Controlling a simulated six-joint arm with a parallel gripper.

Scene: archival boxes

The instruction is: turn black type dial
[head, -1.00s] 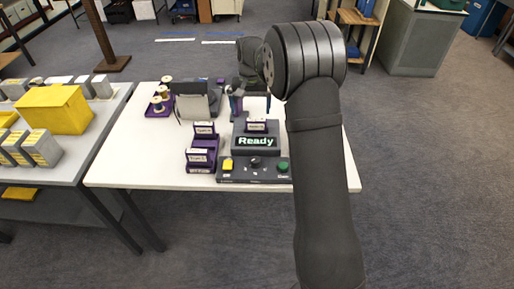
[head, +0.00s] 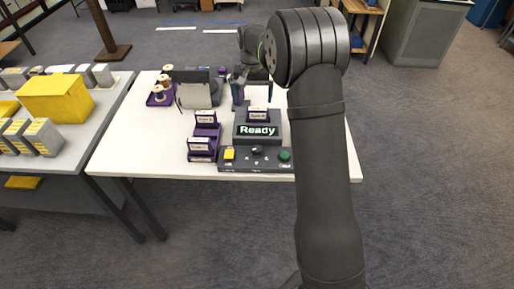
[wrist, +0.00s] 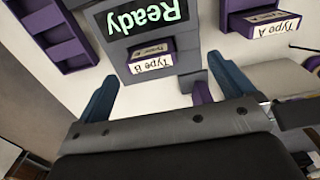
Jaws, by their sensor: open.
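The black dial (head: 256,151) sits in the middle of the dark control panel's (head: 222,166) front strip, between a yellow button (head: 229,154) and a green button (head: 284,155). The panel's screen (head: 258,130) reads "Ready"; it shows upside down in the wrist view (wrist: 143,16). A cartridge labelled Type B (wrist: 150,62) sits in the panel behind the screen. My gripper (wrist: 163,75) is open and empty behind the panel, its two blue fingers spread on either side of that cartridge in the wrist view. The dial is out of the wrist view.
A purple rack (head: 203,143) with labelled cartridges stands left of the panel; one reads Type A in the wrist view (wrist: 268,28). An empty-slotted purple rack (wrist: 62,48) is on the panel's other side. Spools (head: 160,90) stand at back left. The white table's (head: 135,150) front left is clear.

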